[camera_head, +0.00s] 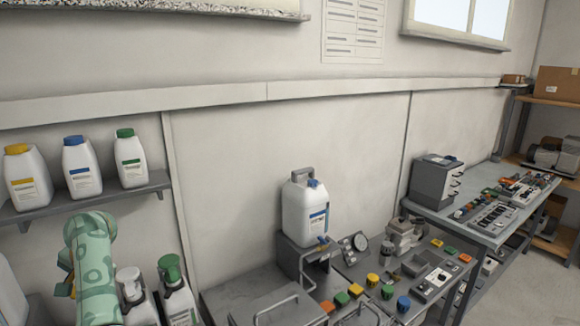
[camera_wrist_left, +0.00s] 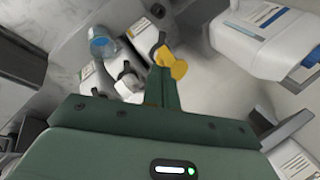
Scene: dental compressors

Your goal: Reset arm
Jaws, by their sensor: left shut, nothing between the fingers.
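My left arm (camera_head: 92,265) comes up at the lower left of the head view, a green patterned link in front of the bottles there. Its hand is mostly hidden in that view. In the left wrist view, my left gripper (camera_wrist_left: 165,85) is shut with nothing held between its fingers. A yellow part (camera_wrist_left: 172,63) shows at the finger ends; I cannot tell whether it belongs to the gripper or lies behind it. My right arm and gripper are not in view.
White bottles with yellow (camera_head: 28,178), blue (camera_head: 82,168) and green (camera_head: 131,160) caps stand on a wall shelf. A green-capped bottle (camera_head: 178,295) stands below, close to my arm. A jug (camera_head: 305,212) stands on a grey stand beside a control bench with colored knobs.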

